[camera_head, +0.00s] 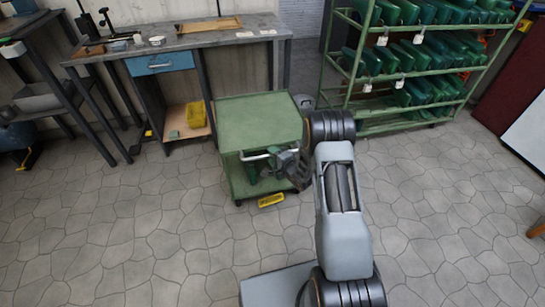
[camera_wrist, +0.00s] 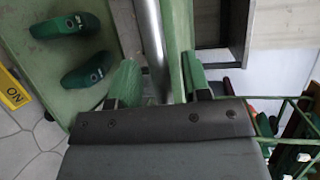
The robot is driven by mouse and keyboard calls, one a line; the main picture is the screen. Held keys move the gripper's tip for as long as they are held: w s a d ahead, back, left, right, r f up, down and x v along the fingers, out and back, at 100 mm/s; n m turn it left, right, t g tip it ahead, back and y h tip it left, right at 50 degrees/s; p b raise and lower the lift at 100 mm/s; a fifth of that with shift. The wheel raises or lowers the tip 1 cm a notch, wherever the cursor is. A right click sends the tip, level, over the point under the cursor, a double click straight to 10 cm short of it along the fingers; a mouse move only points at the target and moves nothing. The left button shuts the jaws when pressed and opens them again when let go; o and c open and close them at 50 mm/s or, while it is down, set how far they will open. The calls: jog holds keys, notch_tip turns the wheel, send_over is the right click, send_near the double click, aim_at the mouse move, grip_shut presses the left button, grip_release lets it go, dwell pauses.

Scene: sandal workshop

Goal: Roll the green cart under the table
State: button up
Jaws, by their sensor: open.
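The green cart (camera_head: 258,118) stands on the tiled floor in front of the table's right part, with a pale handle bar (camera_head: 256,155) on its near side. The table (camera_head: 190,42) has a grey top and a blue drawer (camera_head: 160,63). My gripper (camera_head: 284,160) is at the right part of the handle. In the wrist view its green-tipped fingers (camera_wrist: 158,72) are open, one on each side of the metal handle bar (camera_wrist: 150,35). Contact with the bar cannot be told. Two dark green sandals (camera_wrist: 66,25) (camera_wrist: 88,70) lie on the cart's lower shelf.
A yellow marker (camera_head: 270,200) lies on the floor before the cart. A yellow bin (camera_head: 195,114) sits on a low shelf under the table, left of the cart. A green rack of sandals (camera_head: 415,60) stands at right. The near floor (camera_head: 150,230) is clear.

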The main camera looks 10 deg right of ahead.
jog(key=shift+w+a, duration=0.15)
jog(key=shift+w, duration=0.15)
grip_shut()
dwell(0.3)
